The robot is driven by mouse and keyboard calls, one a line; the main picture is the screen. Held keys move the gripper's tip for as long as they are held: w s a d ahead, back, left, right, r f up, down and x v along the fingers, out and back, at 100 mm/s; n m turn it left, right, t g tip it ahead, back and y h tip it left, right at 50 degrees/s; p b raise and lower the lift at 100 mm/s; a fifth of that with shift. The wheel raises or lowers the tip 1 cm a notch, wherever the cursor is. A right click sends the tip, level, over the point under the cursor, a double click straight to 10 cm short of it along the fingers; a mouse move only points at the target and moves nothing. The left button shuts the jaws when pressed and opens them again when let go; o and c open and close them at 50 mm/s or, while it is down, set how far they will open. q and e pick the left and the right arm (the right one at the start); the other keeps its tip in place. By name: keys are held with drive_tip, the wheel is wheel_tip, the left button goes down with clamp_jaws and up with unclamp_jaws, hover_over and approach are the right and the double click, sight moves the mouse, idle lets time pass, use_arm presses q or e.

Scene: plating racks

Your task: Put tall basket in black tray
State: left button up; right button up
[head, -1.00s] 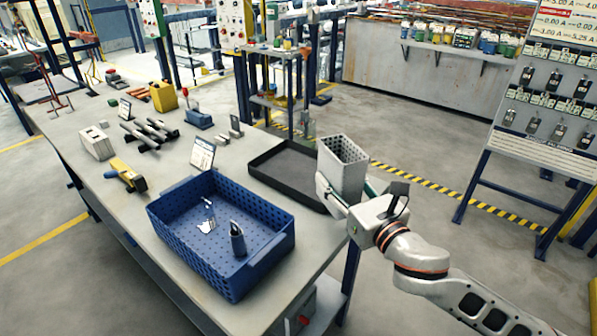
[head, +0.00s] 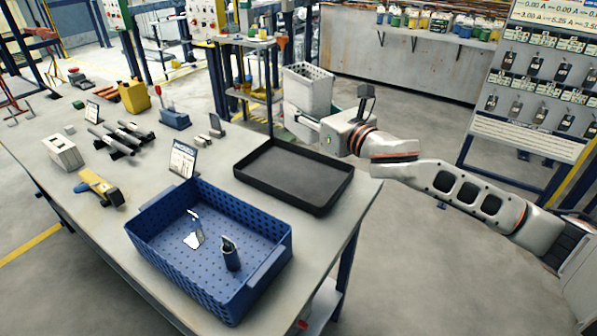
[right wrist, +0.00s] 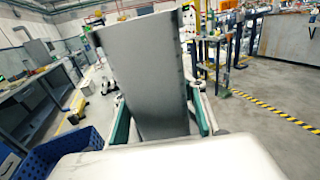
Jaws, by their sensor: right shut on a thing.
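The tall basket (head: 308,90) is a light grey, upright box with a perforated rim. My right gripper (head: 303,122) is shut on it and holds it up past the far edge of the black tray, higher than the table. In the right wrist view the basket (right wrist: 145,75) stands between the two green-padded fingers (right wrist: 160,122). The black tray (head: 295,180) is empty and lies flat near the table's right end. Part of the basket's lower body is hidden by my gripper. My left gripper is not in view.
A blue perforated bin (head: 265,275) with a few small items stands in front of the tray. A small sign (head: 183,158) stands behind the bin. Metal rods (head: 122,138) and a yellow container (head: 134,97) lie farther left. Open floor is right of the table.

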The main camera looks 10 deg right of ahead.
drive_tip(key=shift+f+b, duration=2.3)
drive_tip(key=shift+f, duration=6.6)
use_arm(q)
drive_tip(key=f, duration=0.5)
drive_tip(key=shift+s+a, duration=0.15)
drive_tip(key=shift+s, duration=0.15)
use_arm(e)
drive_tip(key=shift+r, duration=0.15)
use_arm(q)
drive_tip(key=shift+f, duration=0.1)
use_arm(e)
drive_tip(key=o, duration=1.2)
drive_tip(key=shift+f, duration=0.25)
drive_tip(key=shift+o, duration=0.2)
drive_tip(key=shift+s+r, duration=0.1)
drive_tip(key=shift+r, duration=0.05)
drive_tip(key=v, duration=1.2)
